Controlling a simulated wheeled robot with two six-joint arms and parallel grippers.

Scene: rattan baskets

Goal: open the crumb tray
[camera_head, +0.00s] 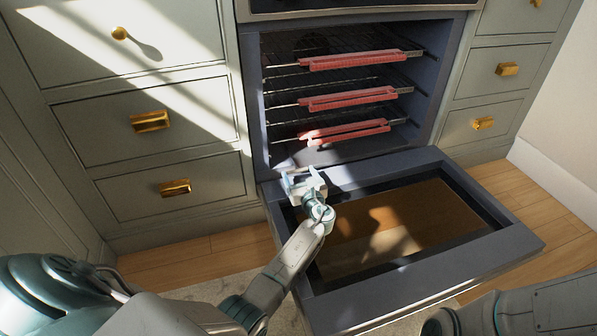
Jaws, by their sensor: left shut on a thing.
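The oven (249,100) stands with its door (400,290) folded down flat toward me. My left gripper (303,180) is at the low front edge of the oven opening, left of its middle, just above the inner end of the door. It is shut on a thin part there that I take to be the crumb tray; the gripper hides most of it. No clear gap shows between the tray and the oven floor. My right arm (520,312) shows at the lower right; its gripper is out of view.
Wire racks with red edge guards (345,98) sit inside the oven above my left gripper. Grey drawers with brass handles (150,121) flank it on both sides. Wooden floor (215,250) shows around the lowered door, which juts out under my left arm.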

